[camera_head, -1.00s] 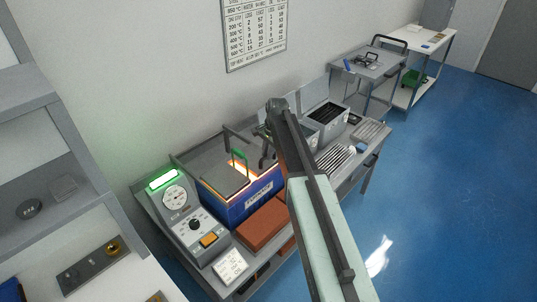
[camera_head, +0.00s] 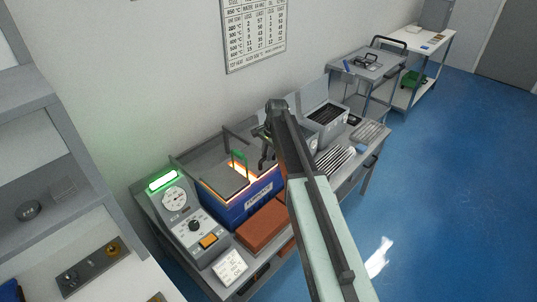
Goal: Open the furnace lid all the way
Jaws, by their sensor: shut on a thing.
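The furnace (camera_head: 258,203) is a blue box with a pale label on the bench against the wall. Its grey lid (camera_head: 222,178) lies over the left part of the top. An orange glow shows along the front edges and at the right, so the lid does not cover the whole opening. My dark gripper (camera_head: 264,160) is at the rear right of the furnace top, close to the handle. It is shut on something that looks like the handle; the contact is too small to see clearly.
A tester with a dial (camera_head: 175,199) and green-lit display stands left of the furnace. A reddish-brown block (camera_head: 263,226) lies in front. A grey open box (camera_head: 326,117) and dark rods (camera_head: 335,160) are to the right. A wall chart (camera_head: 254,34) hangs above.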

